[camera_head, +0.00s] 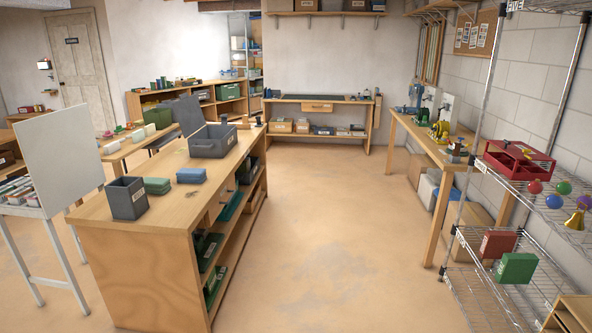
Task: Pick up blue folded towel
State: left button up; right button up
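The blue folded towel (191,175) lies on the wooden island counter (163,205), toward its near end. It is a small flat stack with nothing on top of it. A green folded towel (157,186) lies just to its left on the same counter, apart from it. Neither of my grippers shows in the head view.
A dark grey square bin (127,198) stands left of the towels, and a grey crate (213,141) stands behind them. The floor (335,215) right of the counter is clear. A wire shelf (519,265) stands at the right, and a workbench (430,148) lines the right wall.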

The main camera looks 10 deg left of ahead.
aim_at(185, 175)
jog(key=i, duration=1.05)
jog(key=i+u, duration=0.15)
jog(key=i, duration=0.95)
jog(key=l, duration=0.1)
